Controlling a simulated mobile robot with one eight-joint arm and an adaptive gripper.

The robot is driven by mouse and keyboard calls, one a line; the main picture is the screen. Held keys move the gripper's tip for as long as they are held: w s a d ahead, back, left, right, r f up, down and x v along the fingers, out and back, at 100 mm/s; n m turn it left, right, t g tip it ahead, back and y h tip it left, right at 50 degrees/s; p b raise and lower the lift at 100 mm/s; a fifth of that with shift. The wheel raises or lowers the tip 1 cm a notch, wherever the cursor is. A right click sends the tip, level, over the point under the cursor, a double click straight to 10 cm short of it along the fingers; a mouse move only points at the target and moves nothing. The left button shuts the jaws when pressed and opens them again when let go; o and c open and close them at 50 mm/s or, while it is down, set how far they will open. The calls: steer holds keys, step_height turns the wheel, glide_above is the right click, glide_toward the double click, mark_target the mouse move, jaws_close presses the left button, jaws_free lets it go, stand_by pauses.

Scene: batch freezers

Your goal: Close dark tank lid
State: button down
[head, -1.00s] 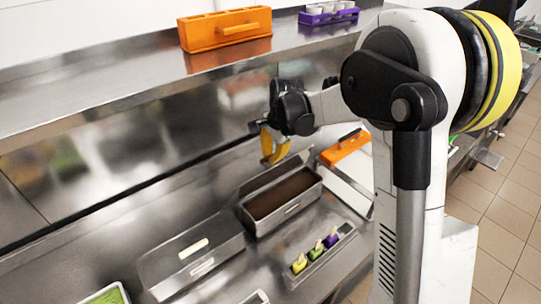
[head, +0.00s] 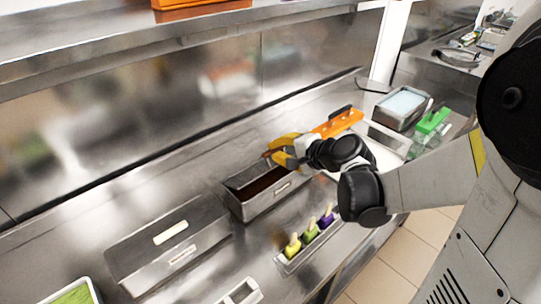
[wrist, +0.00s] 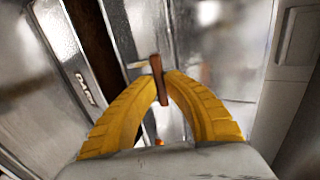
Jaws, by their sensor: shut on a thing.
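The dark tank (head: 274,198) is a steel box with dark brown contents, on the counter at the centre of the head view. Its dark opening (wrist: 97,45) shows at the left of the wrist view. Its metal lid (wrist: 139,32) stands raised beside the opening, so the tank is open. My gripper (head: 270,156) is above the back of the tank. In the wrist view its yellow fingers (wrist: 162,84) are shut on a brown bar-shaped handle (wrist: 159,66) at the lid's face.
A closed steel tank (head: 135,262) with a white handle stands left of the dark tank. A holder with popsicles (head: 312,236) is in front. An orange mold (head: 339,123) and a tray of light blue contents (head: 403,103) lie to the right. A shelf (head: 120,55) runs above.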

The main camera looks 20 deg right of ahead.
mark_target(273, 163)
steer(key=f+t+b, duration=0.1)
steer(key=s+b, duration=0.1)
steer(key=f+t+y+b, duration=0.1)
steer(key=b, duration=0.1)
steer(key=shift+s+d+f+t, duration=0.25)
steer(key=shift+d+f+t, duration=0.05)
steer(key=shift+d, duration=0.05)
steer(key=shift+s+d+f+b, duration=0.2)
steer(key=shift+s+f+b, duration=0.5)
steer(key=shift+b, duration=0.6)
steer(key=shift+f, duration=0.2)
steer(key=c, duration=1.8)
jaws_free()
steer(key=shift+c, duration=0.2)
steer(key=shift+o, duration=0.5)
steer(key=shift+w, duration=0.1)
steer(key=v, duration=1.2)
